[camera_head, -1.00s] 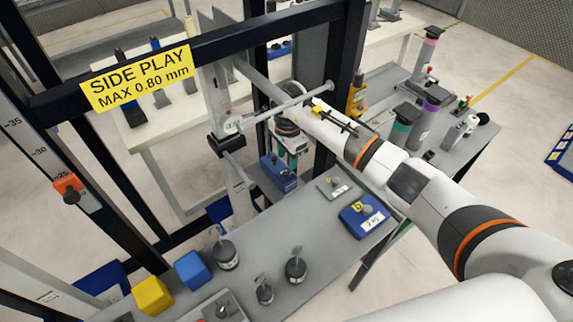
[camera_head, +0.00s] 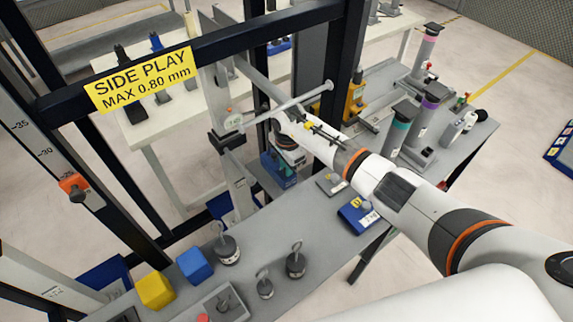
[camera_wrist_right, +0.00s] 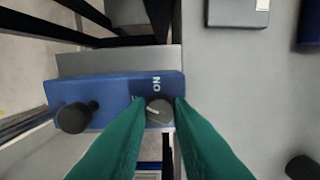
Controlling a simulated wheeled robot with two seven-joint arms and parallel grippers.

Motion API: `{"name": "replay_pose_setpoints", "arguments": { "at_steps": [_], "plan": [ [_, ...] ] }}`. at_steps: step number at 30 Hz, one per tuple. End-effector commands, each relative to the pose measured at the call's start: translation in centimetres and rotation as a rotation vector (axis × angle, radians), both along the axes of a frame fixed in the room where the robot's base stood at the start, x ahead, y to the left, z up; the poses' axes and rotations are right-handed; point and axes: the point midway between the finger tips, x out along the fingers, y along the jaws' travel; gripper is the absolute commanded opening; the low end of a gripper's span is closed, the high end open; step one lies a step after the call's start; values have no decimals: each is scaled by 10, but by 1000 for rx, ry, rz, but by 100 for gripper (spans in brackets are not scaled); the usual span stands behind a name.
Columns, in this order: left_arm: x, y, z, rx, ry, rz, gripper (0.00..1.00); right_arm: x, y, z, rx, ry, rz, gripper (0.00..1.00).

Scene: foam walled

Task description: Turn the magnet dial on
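The magnet dial (camera_wrist_right: 159,112) is a small round grey knob with a pale pointer mark. It sits at the right end of a blue block in the right wrist view, just below a white "ON" label (camera_wrist_right: 155,84). The green fingers of my right gripper (camera_wrist_right: 160,102) stand on either side of the dial, with narrow gaps that are hard to judge. In the head view the blue magnet block (camera_head: 281,178) is at the bench's far edge, under my right gripper (camera_head: 276,163); the dial is hidden there. My left gripper is not in view.
A black knob (camera_wrist_right: 73,117) sticks out at the block's left end. Hooked weights (camera_head: 296,262), yellow (camera_head: 154,289) and blue (camera_head: 194,266) cubes lie on the nearer bench.

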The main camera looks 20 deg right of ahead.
Motion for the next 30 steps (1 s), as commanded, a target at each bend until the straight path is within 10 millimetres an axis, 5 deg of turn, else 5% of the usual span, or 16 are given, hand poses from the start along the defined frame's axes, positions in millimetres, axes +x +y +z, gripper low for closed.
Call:
{"name": "replay_pose_setpoints", "arguments": {
  "at_steps": [20,30],
  "plan": [
    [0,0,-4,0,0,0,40,0,0,0,1,-1,-20,0],
    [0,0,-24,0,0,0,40,1,-1,-3,-2,-3,-123,0]
  ]
}}
